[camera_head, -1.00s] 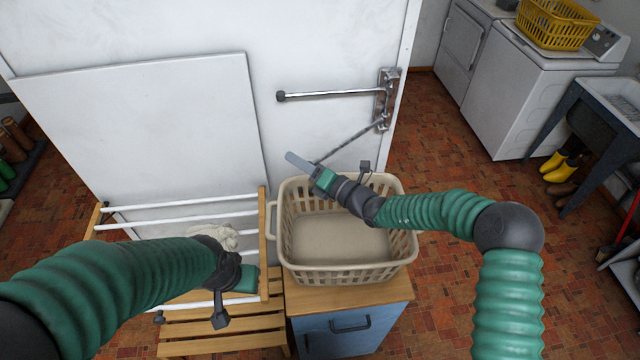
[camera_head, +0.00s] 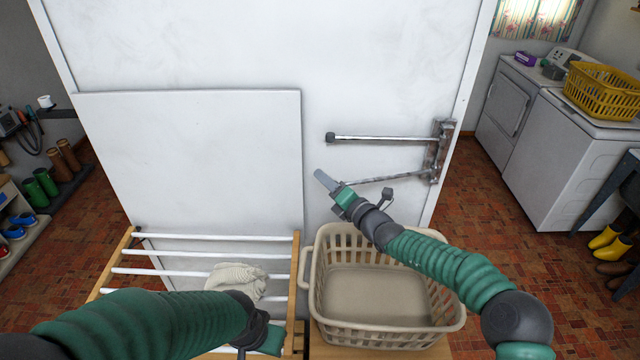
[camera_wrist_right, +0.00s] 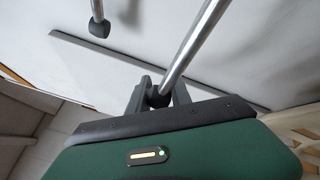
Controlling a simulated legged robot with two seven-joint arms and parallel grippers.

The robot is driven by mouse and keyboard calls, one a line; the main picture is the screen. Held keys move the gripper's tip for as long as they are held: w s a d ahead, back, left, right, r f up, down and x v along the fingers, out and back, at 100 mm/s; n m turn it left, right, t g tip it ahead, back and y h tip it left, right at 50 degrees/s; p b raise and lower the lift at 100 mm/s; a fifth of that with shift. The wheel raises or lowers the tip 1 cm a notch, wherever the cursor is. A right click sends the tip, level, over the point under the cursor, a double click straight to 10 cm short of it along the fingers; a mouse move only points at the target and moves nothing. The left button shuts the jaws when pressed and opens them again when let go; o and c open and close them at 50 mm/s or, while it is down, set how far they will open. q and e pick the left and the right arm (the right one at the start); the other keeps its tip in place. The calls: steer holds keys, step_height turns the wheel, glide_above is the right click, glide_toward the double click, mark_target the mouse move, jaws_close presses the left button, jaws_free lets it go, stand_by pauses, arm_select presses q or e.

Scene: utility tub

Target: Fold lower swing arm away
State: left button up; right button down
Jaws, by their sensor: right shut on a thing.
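Two metal swing arms come off a bracket (camera_head: 440,152) on the right edge of the white panel. The upper swing arm (camera_head: 385,138) points left along the panel and ends in a dark knob. The lower swing arm (camera_head: 398,177) slopes slightly down to the left. My right gripper (camera_head: 328,183) is at its free end. In the right wrist view my right gripper (camera_wrist_right: 158,97) is shut on the dark end of the lower swing arm (camera_wrist_right: 190,50). My left gripper (camera_head: 264,340) hangs over the drying rack; its fingers are too unclear to judge.
A beige laundry basket (camera_head: 318,285) stands below my right arm. A drying rack (camera_head: 200,253) with a pale cloth (camera_head: 237,280) stands at the left, before a white board (camera_head: 190,150) on the panel.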

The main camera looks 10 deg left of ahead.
steer(key=shift+w+d, duration=0.45)
steer(key=shift+d, duration=0.25)
steer(key=c, duration=1.5)
jaws_free()
steer(key=shift+c, duration=0.2)
steer(key=shift+o, duration=1.3)
steer(key=shift+w+d, duration=0.1)
steer(key=shift+d, duration=0.15)
steer(key=shift+o, duration=0.5)
steer(key=shift+w+d+f, duration=0.15)
steer(key=shift+d, duration=0.25)
arm_select(q)
steer(key=f+b, duration=0.1)
steer(key=d+f+b, duration=0.1)
steer(key=f+b, duration=0.1)
steer(key=shift+w+d+f+b, duration=0.2)
steer(key=shift+d+f+b, duration=0.1)
steer(key=shift+b, duration=0.1)
arm_select(e)
steer(key=s+a+v, duration=0.1)
steer(key=v, duration=1.5)
steer(key=shift+s, duration=0.15)
